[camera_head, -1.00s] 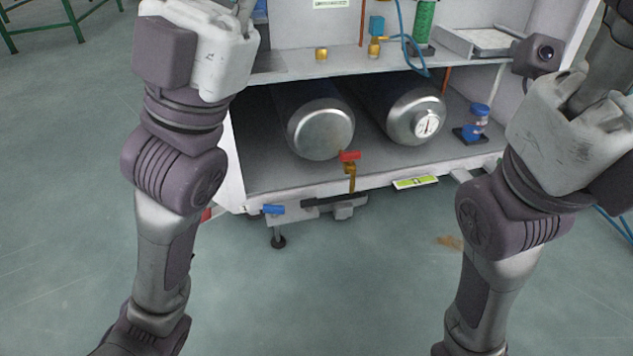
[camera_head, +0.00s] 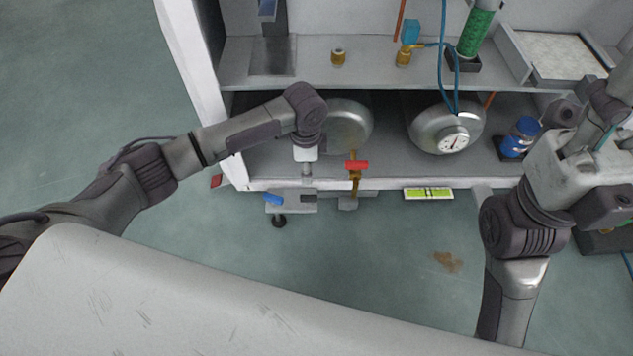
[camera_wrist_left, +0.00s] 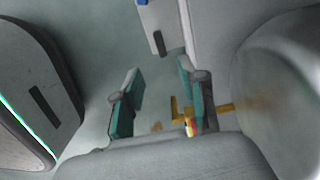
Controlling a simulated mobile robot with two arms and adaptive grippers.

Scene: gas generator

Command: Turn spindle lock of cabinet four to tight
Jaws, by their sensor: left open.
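My left gripper (camera_head: 307,176) hangs at the front edge of the cabinet (camera_head: 390,183), above a grey bracket (camera_head: 299,203) with a blue handle (camera_head: 272,199). In the left wrist view its two green-padded fingers (camera_wrist_left: 158,103) are apart, with nothing clearly held. A brass fitting (camera_wrist_left: 177,109) with a red and yellow part shows by the right finger. In the head view a red valve handle (camera_head: 356,165) on a brass pipe stands just right of the gripper. My right gripper (camera_head: 594,122) is at the right; its fingertips are unclear. I cannot tell which part is the spindle lock.
Two metal cylinders lie on the lower shelf: one (camera_head: 349,127) partly behind my left arm, one (camera_head: 440,130) with a dial (camera_head: 453,140). A yellow-green label (camera_head: 428,194) is on the front edge. The floor in front is open.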

